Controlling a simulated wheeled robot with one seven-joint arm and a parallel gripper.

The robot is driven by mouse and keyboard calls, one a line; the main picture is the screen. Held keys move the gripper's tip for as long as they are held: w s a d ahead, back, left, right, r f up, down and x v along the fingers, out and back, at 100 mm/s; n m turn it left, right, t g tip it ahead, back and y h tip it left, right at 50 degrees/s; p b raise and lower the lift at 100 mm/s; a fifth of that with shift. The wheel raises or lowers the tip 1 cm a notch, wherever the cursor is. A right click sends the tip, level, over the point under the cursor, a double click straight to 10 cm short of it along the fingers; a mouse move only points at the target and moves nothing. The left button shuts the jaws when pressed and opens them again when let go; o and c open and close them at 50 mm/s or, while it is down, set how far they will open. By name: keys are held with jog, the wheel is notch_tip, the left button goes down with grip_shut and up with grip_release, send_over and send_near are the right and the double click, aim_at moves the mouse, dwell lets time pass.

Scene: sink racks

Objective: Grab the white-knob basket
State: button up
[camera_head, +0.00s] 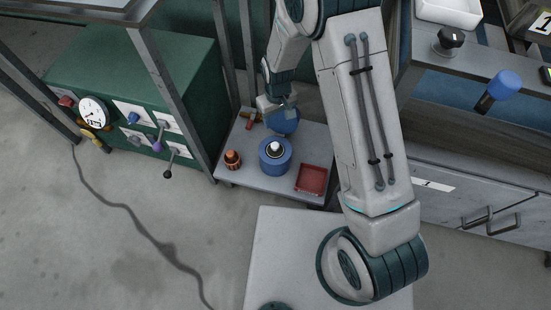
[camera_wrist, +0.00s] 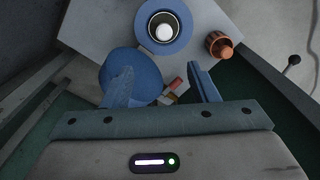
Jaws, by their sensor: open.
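The white-knob basket (camera_head: 275,160) is a round blue container with a dark centre and a white knob on top. It stands upright on a low grey shelf (camera_head: 240,177). In the wrist view the white-knob basket (camera_wrist: 181,38) is at the top, beyond my fingertips. My gripper (camera_head: 283,106) is open and empty, with its fingers spread in the wrist view (camera_wrist: 163,80). It hangs above the back of the shelf, over a second round blue object (camera_head: 287,126), apart from the basket. One finger partly covers that second object in the wrist view (camera_wrist: 130,68).
An orange-brown knobbed item (camera_head: 232,160) stands left of the basket, and a red tray (camera_head: 311,179) lies to its right. A red-handled tool (camera_head: 248,120) lies behind. Grey metal posts (camera_head: 248,60) flank the shelf, with a green cabinet (camera_head: 190,60) to the left.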

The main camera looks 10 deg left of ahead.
jog(key=b, duration=0.3)
send_near(275, 145)
jog(key=f, duration=0.5)
jog(key=shift+w+a+f, duration=0.25)
jog(key=shift+w, duration=0.15)
jog(key=f+b, duration=0.2)
jog(key=f, duration=0.1)
jog(key=f+b, duration=0.1)
jog(key=f, duration=0.1)
jog(key=shift+s+d+f, duration=0.15)
jog(key=shift+s, duration=0.1)
grip_shut()
